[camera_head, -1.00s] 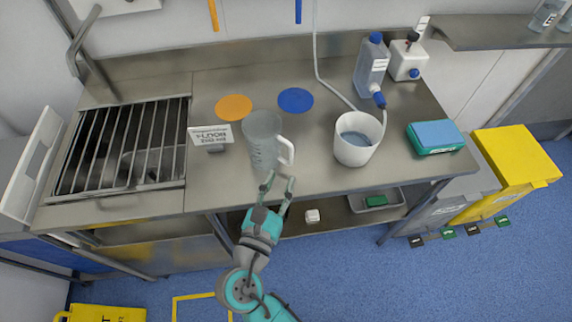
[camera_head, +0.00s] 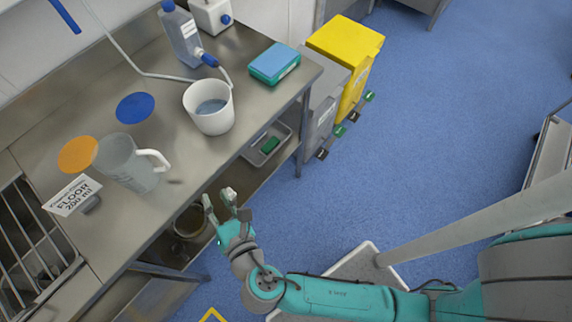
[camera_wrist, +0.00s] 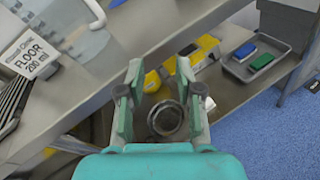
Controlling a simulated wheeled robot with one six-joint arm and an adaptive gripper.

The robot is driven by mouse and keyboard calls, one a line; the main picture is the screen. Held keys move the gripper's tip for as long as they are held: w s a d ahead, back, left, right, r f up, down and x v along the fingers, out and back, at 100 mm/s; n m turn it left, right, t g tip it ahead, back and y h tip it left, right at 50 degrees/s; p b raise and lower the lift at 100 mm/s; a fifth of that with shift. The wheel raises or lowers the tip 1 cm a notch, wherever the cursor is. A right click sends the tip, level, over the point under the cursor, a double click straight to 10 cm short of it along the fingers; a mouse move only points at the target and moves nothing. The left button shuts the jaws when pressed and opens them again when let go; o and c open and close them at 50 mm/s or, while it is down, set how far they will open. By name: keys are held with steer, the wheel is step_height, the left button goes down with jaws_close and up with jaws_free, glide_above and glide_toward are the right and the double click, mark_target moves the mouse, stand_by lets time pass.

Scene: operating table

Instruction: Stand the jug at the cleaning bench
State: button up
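The jug (camera_head: 130,165) is a clear, translucent measuring jug with a white handle. It stands upright on the steel bench (camera_head: 100,232), beside a sign card reading "FLOOR 200 ml" (camera_head: 74,195). Its lower part also shows at the top left of the wrist view (camera_wrist: 82,35). My gripper (camera_head: 221,198) is open and empty, in front of the bench edge and right of the jug, apart from it. In the wrist view my gripper's fingers (camera_wrist: 158,85) are spread, with the lower shelf and a round metal object (camera_wrist: 166,118) seen beyond them.
An orange disc (camera_head: 77,154) and a blue disc (camera_head: 134,107) lie on the bench behind the jug. A white bucket (camera_head: 210,108), a bottle (camera_head: 181,38) and a blue-green box (camera_head: 274,64) stand farther along. A yellow bin (camera_head: 350,50) is beyond. Blue floor is open at right.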

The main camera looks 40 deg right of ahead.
steer(key=s+d+f+m+g+y, duration=0.1)
steer(key=s+d+f+m+g, duration=0.15)
steer(key=s+d+m, duration=0.4)
steer(key=s+d+f+m+g+y, duration=0.1)
steer(key=s+d+f+m+y, duration=0.1)
steer(key=s+d+f+m, duration=0.35)
steer(key=s+d+r+m+t+h, duration=0.1)
steer(key=s+d+r+m, duration=0.1)
steer(key=s+r+m, duration=0.3)
steer(key=s+d+r+m+t+h, duration=0.1)
steer(key=s+d+r+m, duration=0.2)
steer(key=s+r+m, duration=0.3)
steer(key=s+m, duration=0.3)
steer(key=m, duration=0.4)
steer(key=shift+s+d+m, duration=0.15)
steer(key=shift+s+m, duration=0.05)
steer(key=shift+m, duration=0.1)
steer(key=shift+t, duration=0.25)
